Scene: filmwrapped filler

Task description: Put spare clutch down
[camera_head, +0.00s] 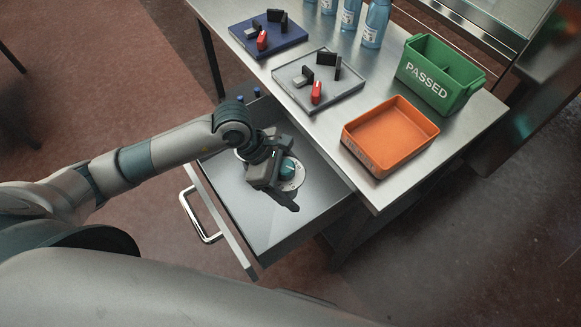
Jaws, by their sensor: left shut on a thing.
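My left gripper (280,172) reaches down inside the open drawer (315,200) and is shut on a small teal round piece, which I take to be the spare clutch (287,167). A pale round disc with small dark marks (298,182) shows around and below the teal piece, low over the drawer floor. I cannot tell whether the disc is part of the clutch or a separate thing, nor whether the held piece touches the floor. The gripper hides much of it. My right gripper is not in view.
On the steel table are a blue tray (290,41) and a grey tray (345,92) with small parts, an empty orange bin (390,133), a green "PASSED" bin (418,96) and several blue bottles (374,25). The drawer's front has a metal handle (192,222); its near floor is bare.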

